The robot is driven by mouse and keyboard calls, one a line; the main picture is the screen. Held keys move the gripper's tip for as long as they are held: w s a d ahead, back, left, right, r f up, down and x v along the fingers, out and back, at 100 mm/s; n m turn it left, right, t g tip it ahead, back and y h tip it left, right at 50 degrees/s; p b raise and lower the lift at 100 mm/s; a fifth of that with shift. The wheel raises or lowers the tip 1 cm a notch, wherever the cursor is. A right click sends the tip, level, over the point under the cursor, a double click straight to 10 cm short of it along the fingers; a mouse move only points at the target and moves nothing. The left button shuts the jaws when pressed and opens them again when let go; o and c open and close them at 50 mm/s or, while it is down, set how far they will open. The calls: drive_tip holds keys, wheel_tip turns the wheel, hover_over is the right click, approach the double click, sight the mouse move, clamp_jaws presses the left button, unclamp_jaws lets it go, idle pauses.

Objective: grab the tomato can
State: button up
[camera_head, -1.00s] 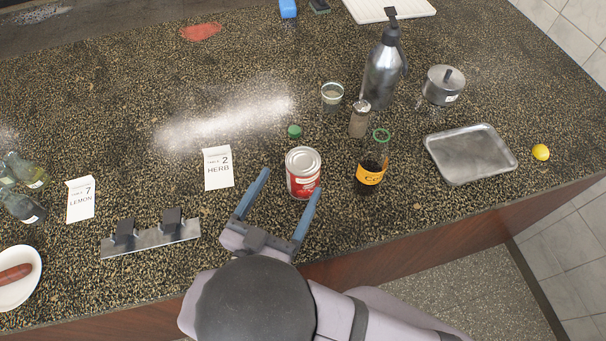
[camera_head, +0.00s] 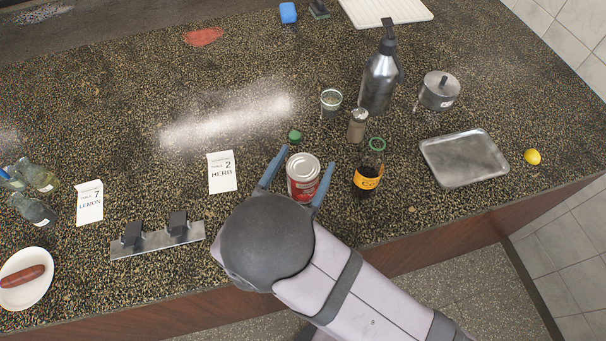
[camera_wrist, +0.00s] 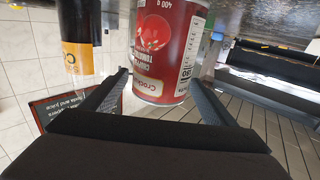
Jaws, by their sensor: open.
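The tomato can (camera_head: 303,173) stands upright on the speckled counter, red and white with a silver lid. In the wrist view its red label (camera_wrist: 168,50) appears upside down and fills the upper middle. My gripper (camera_head: 303,165) is open, with one blue finger on each side of the can. In the wrist view the fingers (camera_wrist: 160,88) flank the can's sides, with visible gaps. I cannot tell how close the fingers are to its surface. The can's lower front is partly hidden by my arm in the head view.
A dark bottle with an orange label (camera_head: 368,180) stands close to the right finger. A green cap (camera_head: 295,136) lies just behind the left finger. A shaker (camera_head: 357,126), a glass (camera_head: 331,101) and a metal tray (camera_head: 437,176) are farther right. The HERB card (camera_head: 222,184) is left.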

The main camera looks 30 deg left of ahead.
sight(309, 155)
drive_tip(key=shift+w+a+p, duration=0.15)
drive_tip(key=shift+w+p, duration=0.55)
drive_tip(key=shift+w, duration=1.05)
drive_tip(key=shift+f, duration=0.1)
drive_tip(key=shift+c, duration=0.3)
drive_tip(key=c, duration=1.4)
drive_tip(key=shift+r, duration=0.25)
drive_tip(key=shift+c, duration=0.2)
wheel_tip(309, 155, up, 10)
drive_tip(key=b, duration=0.2)
drive_tip(key=shift+f, duration=0.15)
